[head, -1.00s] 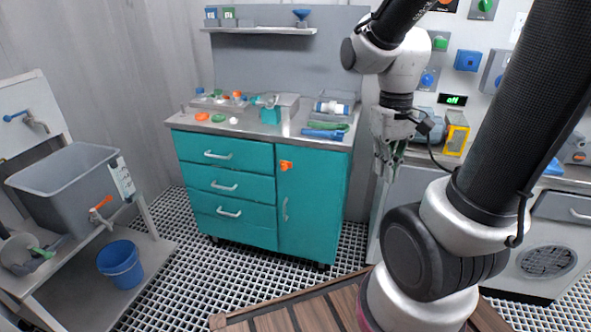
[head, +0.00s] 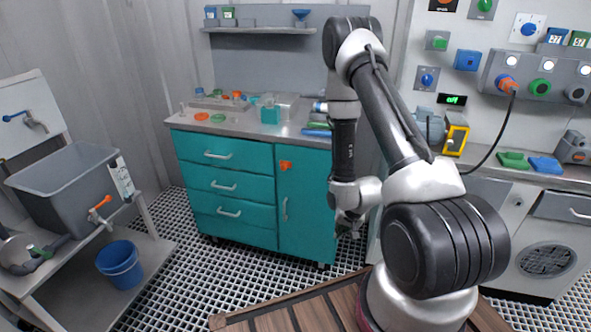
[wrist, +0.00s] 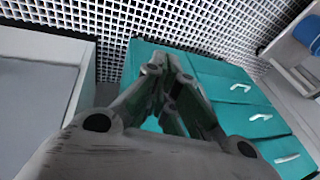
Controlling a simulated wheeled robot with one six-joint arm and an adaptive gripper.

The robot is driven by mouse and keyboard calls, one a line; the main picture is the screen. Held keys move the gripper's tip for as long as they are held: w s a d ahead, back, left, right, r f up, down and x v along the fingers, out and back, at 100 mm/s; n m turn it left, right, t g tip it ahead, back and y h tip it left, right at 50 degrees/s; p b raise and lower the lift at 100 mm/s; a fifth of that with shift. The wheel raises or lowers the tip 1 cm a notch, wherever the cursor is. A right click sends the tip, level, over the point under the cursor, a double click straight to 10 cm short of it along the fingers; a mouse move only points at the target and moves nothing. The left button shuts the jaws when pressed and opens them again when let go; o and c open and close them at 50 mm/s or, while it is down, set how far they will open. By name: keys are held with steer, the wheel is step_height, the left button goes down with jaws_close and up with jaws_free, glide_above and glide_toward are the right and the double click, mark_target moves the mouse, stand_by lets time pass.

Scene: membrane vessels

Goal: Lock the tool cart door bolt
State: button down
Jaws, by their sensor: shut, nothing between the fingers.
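The teal tool cart (head: 232,180) stands at the back middle in the head view. Its door (head: 306,200) is on the right, with an upright silver handle (head: 285,208). The orange door bolt (head: 286,165) sits at the door's upper left edge, beside the drawers. My gripper (head: 350,232) hangs low in front of the cart's right side, right of the bolt and below it, apart from it. In the wrist view my gripper (wrist: 168,66) is shut and empty, with the teal cart (wrist: 222,95) beyond it. The bolt cannot be made out in the wrist view.
Small orange, green and blue parts lie on the cart's top (head: 245,125). A grey counter (head: 500,172) with panels above stands right. A grey tank (head: 68,178) and blue bucket (head: 120,262) are at left. Open grating floor (head: 180,270) lies before the cart.

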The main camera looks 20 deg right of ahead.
steer(key=w+a+f+m+t, duration=0.1)
steer(key=w+m+t, duration=0.1)
steer(key=w+t, duration=0.15)
steer(key=w+r+m+t+y, duration=0.1)
steer(key=w+r+m+t, duration=0.5)
steer(key=r, duration=0.8)
steer(key=w+a+t, duration=0.1)
steer(key=w+t, duration=0.1)
steer(key=w, duration=0.2)
steer(key=shift+t, duration=0.35)
steer(key=shift+w, duration=0.15)
glide_toward(291, 165)
steer(key=w+d, duration=0.2)
steer(key=w, duration=0.1)
steer(key=shift+w+d, duration=0.25)
steer(key=shift+w, duration=0.05)
steer(key=shift+w+a+f, duration=0.25)
steer(key=shift+w+a, duration=0.55)
steer(key=shift+a, duration=0.25)
steer(key=shift+w+a+f, duration=0.15)
steer(key=shift+w+a, duration=0.25)
steer(key=shift+a, duration=0.1)
